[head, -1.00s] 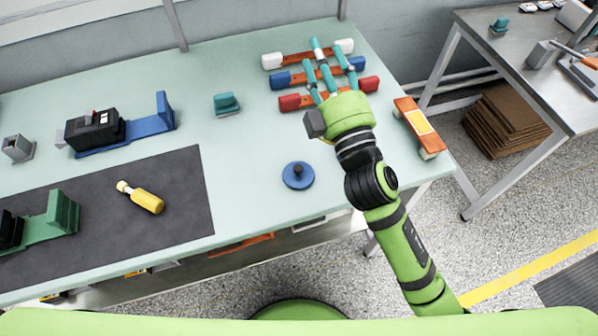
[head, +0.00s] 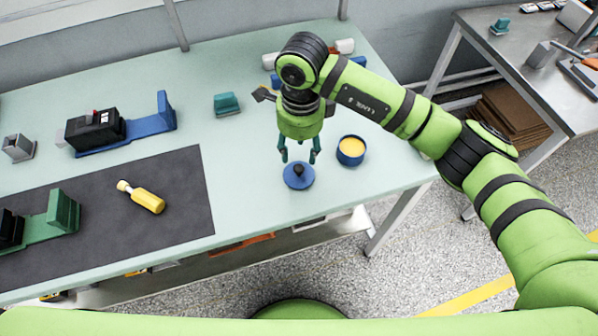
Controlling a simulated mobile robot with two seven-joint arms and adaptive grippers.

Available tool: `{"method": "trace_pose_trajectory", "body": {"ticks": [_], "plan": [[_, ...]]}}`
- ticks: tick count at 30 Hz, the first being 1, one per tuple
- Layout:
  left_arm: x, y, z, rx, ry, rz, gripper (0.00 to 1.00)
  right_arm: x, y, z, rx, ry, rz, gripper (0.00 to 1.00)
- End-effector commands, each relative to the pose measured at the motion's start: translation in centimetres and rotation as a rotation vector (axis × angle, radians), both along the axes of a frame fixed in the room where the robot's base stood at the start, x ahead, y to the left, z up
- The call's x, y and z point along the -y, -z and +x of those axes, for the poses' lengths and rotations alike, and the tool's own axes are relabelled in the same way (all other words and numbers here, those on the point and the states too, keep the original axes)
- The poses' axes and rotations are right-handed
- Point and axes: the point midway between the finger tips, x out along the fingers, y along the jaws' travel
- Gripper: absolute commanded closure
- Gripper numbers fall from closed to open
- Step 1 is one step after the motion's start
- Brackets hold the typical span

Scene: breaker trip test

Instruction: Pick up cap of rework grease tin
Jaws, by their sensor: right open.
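The cap (head: 298,176) is a blue disc with a dark knob on top. It lies on the pale green bench. The grease tin (head: 351,151) is a blue round tin, uncapped, with yellow grease showing, just right of and behind the cap. My right gripper (head: 298,158) points down with its teal fingers apart, close to the cap's knob, one finger on each side in the picture. It is open and holds nothing. I cannot tell whether the fingers touch the cap. My left gripper is out of view.
A yellow screwdriver (head: 142,197) lies on the dark mat (head: 100,190) to the left. A teal block (head: 227,103) stands behind it, near a black breaker on a blue holder (head: 165,122). My right arm hides most of the rack at the back right. Bench left of the cap is clear.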

Motion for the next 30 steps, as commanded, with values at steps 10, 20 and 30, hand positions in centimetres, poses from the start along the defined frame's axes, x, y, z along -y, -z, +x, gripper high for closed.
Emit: {"method": "trace_pose_trajectory", "body": {"ticks": [10,20,30], "plan": [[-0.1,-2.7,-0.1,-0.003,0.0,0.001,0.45,0.1,3.4,-0.4,-0.004,0.002,-0.021,0.5],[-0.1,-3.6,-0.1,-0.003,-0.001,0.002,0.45,-0.1,6.9,-0.4,0.003,0.0,-0.017,0.5],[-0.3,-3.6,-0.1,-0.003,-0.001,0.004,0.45,-0.1,6.9,-0.4,0.003,0.001,-0.016,1.0]]}}
